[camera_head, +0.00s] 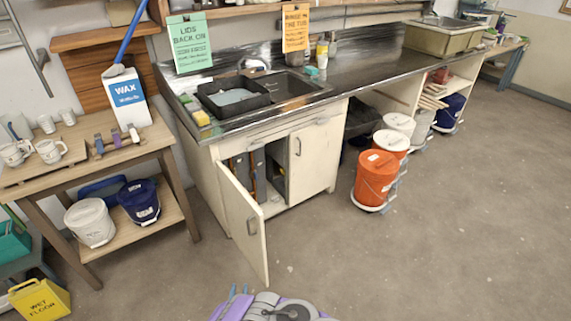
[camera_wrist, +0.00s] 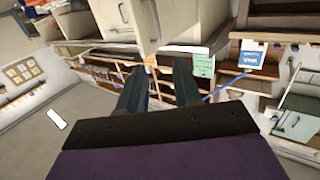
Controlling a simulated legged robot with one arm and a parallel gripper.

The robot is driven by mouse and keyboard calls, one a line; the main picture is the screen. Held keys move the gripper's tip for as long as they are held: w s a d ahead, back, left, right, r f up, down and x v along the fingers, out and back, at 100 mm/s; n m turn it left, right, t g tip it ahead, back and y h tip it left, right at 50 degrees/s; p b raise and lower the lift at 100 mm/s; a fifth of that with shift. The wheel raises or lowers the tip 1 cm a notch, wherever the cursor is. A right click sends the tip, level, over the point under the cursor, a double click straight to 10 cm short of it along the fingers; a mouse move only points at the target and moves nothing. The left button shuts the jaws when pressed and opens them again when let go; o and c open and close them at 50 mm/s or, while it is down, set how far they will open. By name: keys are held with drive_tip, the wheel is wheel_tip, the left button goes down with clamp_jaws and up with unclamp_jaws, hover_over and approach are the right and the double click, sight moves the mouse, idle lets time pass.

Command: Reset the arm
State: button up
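My gripper (camera_wrist: 160,68) shows in the wrist view as two dark fingers with a clear gap between them, open and empty. In the head view my folded arm shows at the bottom edge, with the purple body and blue-grey fingers of my gripper (camera_head: 238,289) low in front of the sink cabinet. It touches nothing that I can see. The cabinet (camera_head: 320,155) has its left door (camera_head: 243,225) swung open toward me. The door and cabinet handles also show at the top of the wrist view.
Orange buckets (camera_head: 375,182) and white-lidded buckets stand under the counter at the right. A wooden table (camera_head: 100,150) with mugs and a wax box (camera_head: 127,97) is at the left. Floor at the right is clear.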

drive_tip(key=w+d+r+g, duration=0.2)
drive_tip(key=w+r, duration=0.4)
drive_tip(key=w, duration=0.2)
drive_tip(key=w+d+r+g, duration=0.1)
drive_tip(key=w+d+r, duration=0.2)
drive_tip(key=w+r, duration=0.3)
drive_tip(key=d+r+g, duration=0.5)
drive_tip(key=d+r, duration=0.7)
drive_tip(key=r, duration=0.2)
drive_tip(key=s+d+r+g, duration=0.25)
drive_tip(key=s+r, duration=0.25)
drive_tip(key=s, duration=0.4)
drive_tip(key=s+d+r+m+g, duration=0.15)
drive_tip(key=s+d+r, duration=0.3)
drive_tip(key=s, duration=0.45)
drive_tip(key=s+d+r+n+g, duration=0.1)
drive_tip(key=s+d+r+g, duration=0.2)
drive_tip(key=s+r, duration=0.45)
drive_tip(key=s+d+r+g, duration=0.1)
drive_tip(key=s+d+g, duration=0.1)
drive_tip(key=s, duration=0.9)
drive_tip(key=s+d+r+g, duration=0.1)
drive_tip(key=s+g, duration=0.1)
drive_tip(key=s, duration=0.9)
drive_tip(key=shift+s+d+r, duration=0.25)
drive_tip(key=shift+s+d, duration=0.05)
drive_tip(key=shift+d, duration=0.05)
